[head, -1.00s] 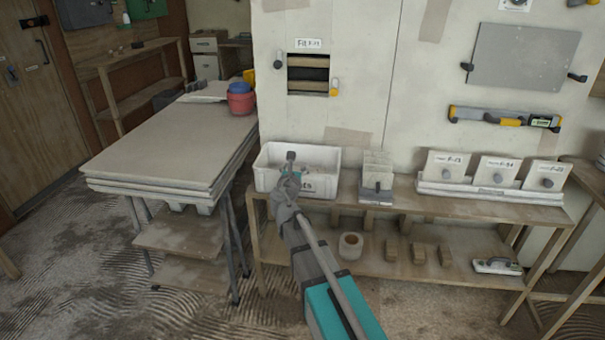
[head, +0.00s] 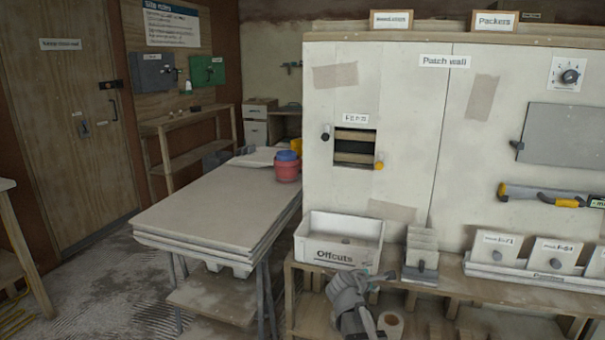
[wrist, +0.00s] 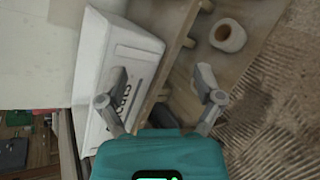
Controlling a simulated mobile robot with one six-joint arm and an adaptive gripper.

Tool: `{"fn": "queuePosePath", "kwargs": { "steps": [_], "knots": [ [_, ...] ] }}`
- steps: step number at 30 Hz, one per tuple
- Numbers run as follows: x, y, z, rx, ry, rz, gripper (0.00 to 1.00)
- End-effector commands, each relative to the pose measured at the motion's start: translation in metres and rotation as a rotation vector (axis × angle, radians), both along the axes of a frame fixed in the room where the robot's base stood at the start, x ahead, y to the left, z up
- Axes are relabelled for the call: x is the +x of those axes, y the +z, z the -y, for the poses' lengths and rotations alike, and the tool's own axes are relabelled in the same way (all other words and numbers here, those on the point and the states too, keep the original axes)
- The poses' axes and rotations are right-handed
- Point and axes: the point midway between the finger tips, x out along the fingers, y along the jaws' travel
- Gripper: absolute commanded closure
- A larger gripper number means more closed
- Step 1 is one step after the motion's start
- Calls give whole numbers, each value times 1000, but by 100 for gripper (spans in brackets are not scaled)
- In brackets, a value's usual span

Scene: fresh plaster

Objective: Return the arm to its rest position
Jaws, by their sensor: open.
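My gripper (head: 362,281) is low in the head view, in front of the shelf and just below the white Offcuts box (head: 340,255). In the wrist view my gripper (wrist: 158,90) has its two fingers spread wide apart with nothing between them. The Offcuts box (wrist: 92,60) is to the left of the fingers there, and a roll of tape (wrist: 228,36) lies on the lower shelf at the upper right. Most of my arm is out of the head view, below its bottom edge.
The shelf (head: 480,292) stands against the patch wall (head: 400,120). A stack of boards on a table (head: 215,205) is at the left, with a red tub (head: 287,170) on it. Card holders (head: 421,262) stand right of the box. Floor shows at left.

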Motion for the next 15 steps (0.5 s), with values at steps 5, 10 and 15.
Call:
{"fn": "queuePosePath", "kwargs": {
  "steps": [5, 10, 15],
  "knots": [
    [-48, -37, 16, 355, -263, 10, 15],
    [-94, -69, 15, 661, -538, 0, 15],
    [-139, -92, 2, 915, -818, -34, 15]
  ]
}}
